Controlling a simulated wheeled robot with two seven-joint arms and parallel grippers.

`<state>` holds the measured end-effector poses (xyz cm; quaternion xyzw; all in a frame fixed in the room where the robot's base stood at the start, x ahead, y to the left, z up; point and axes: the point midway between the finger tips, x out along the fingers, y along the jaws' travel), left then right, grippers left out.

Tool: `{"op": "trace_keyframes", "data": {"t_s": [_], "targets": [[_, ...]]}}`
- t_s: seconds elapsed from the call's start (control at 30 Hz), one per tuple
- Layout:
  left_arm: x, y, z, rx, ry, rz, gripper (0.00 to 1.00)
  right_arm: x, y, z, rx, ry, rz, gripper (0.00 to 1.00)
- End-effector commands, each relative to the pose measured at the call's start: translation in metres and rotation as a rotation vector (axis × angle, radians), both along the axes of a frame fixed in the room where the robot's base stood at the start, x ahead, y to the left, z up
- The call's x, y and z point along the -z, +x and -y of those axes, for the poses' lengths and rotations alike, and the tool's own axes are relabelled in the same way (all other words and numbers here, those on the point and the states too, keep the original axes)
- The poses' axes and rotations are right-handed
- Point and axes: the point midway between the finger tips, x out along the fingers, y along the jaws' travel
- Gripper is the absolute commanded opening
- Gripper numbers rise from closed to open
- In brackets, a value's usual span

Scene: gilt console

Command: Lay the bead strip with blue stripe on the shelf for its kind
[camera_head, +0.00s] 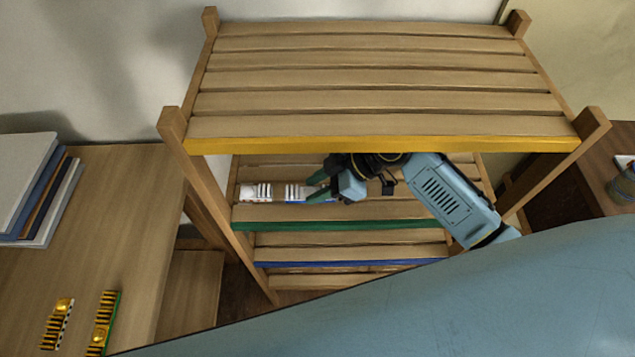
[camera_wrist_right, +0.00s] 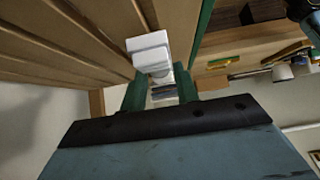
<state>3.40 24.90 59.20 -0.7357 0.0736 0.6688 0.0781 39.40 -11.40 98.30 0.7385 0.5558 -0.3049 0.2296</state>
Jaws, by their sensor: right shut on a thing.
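The bead strip with blue stripe (camera_head: 258,192) is white with silvery bands, and a bit of blue shows along its near edge. My right gripper (camera_head: 320,186) is shut on its right part, inside the shelf unit just under the top board. The strip lies level over the green-edged shelf (camera_head: 340,226); I cannot tell whether it touches the boards. In the right wrist view the strip (camera_wrist_right: 148,50) sticks out beyond the green fingers (camera_wrist_right: 161,92). The blue-edged shelf (camera_head: 350,263) is below, and the yellow-edged shelf (camera_head: 380,145) is on top. My left gripper is not in view.
Two gold and dark bead strips, one with a checkered edge (camera_head: 58,324) and one with a green edge (camera_head: 104,322), lie on the wooden table (camera_head: 130,220) at left. Books (camera_head: 35,190) are stacked there. The top shelf is bare; its posts flank my right arm.

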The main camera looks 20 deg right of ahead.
Motion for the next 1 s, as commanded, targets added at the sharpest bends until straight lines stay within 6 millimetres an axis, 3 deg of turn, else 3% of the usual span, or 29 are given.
{"op": "trace_keyframes", "data": {"t_s": [0.07, 0.2, 0.53, 0.57, 0.7, 1.0], "targets": [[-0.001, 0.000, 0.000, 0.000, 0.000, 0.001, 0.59, -0.002, 0.014, 0.003, 0.001, 0.002, 0.001, 0.07], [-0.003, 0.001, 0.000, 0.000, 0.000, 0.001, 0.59, 0.013, 0.012, 0.003, 0.001, 0.002, -0.004, 0.07], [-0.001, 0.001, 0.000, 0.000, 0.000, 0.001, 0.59, 0.017, 0.012, 0.004, 0.000, 0.000, -0.001, 0.07], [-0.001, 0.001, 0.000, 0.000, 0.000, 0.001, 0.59, 0.017, 0.012, 0.004, -0.001, 0.000, -0.002, 0.33], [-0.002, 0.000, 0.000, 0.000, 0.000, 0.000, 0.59, 0.017, 0.012, 0.004, -0.001, 0.000, -0.002, 0.51], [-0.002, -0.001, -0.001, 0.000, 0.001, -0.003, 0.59, 0.016, 0.012, 0.004, 0.000, -0.001, -0.002, 0.52]]}}
